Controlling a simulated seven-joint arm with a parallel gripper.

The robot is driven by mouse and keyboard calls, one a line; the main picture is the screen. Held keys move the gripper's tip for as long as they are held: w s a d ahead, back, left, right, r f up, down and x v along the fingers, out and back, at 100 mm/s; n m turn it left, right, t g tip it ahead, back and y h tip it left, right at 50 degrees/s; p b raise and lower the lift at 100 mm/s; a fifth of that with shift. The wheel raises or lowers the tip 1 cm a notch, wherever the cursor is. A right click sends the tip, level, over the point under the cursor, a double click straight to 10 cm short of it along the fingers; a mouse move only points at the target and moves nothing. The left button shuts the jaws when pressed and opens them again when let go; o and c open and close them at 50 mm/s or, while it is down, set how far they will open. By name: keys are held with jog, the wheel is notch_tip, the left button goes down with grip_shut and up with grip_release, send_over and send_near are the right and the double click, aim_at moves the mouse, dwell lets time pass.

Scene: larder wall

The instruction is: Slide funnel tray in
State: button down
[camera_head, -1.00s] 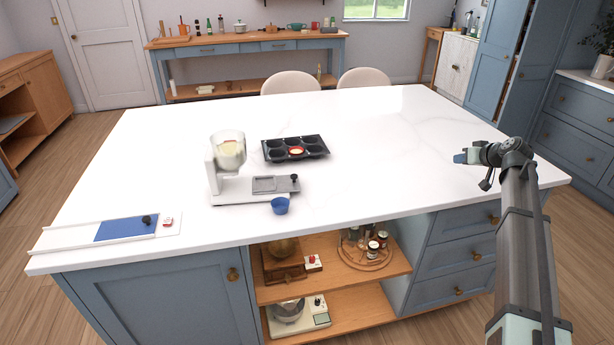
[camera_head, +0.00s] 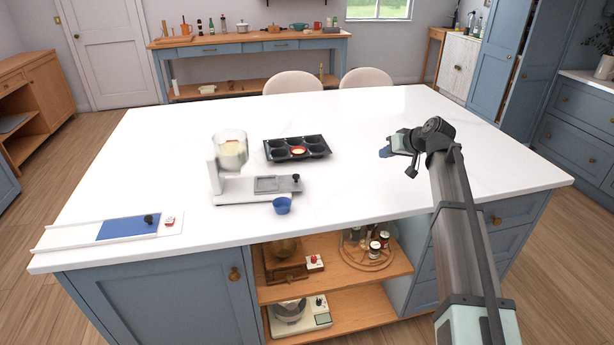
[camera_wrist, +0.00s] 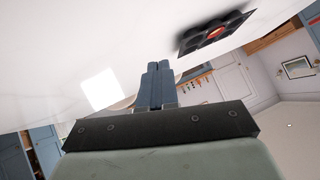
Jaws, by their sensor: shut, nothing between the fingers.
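The funnel machine (camera_head: 226,188) is white and stands on the island's counter, with a clear hopper (camera_head: 230,150) holding something cream-coloured. A grey tray (camera_head: 268,184) with a dark knob (camera_head: 296,178) lies on its base, sticking out to the right of the hopper. I cannot tell how far the tray is from the hopper's underside. My gripper (camera_head: 385,152) is above the counter, well to the right of the tray and apart from it. Its blue fingers (camera_wrist: 158,78) are together and empty in the wrist view, where the machine does not show.
A dark muffin tin (camera_head: 320,150) with a red-rimmed cup in one well lies behind the tray; it shows in the wrist view (camera_wrist: 190,44). A blue cup (camera_head: 282,205) stands in front of the machine. A white rail board with a blue slide (camera_head: 128,228) lies at the left edge.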

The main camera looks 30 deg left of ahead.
jog(key=s+a+f+m+g+h, duration=0.1)
jog(key=s+a+m+g, duration=0.1)
jog(key=s+a, duration=0.95)
jog(key=x, duration=0.2)
jog(key=s+x, duration=0.1)
jog(key=x, duration=0.2)
jog(key=s+x, duration=0.1)
jog(key=x, duration=0.2)
jog(key=shift+w+d+f, duration=0.1)
jog(key=shift+f, duration=0.45)
jog(key=a, duration=0.1)
jog(key=s+a, duration=0.1)
jog(key=shift+a+f, duration=0.1)
jog(key=shift+a, duration=0.25)
jog(key=shift+s+a, duration=0.25)
jog(key=shift+a, duration=0.4)
send_near(269, 183)
jog(key=x, duration=0.5)
jog(key=shift+w+a+f, duration=0.1)
jog(key=shift+w+f, duration=0.05)
jog(key=shift+w, duration=0.05)
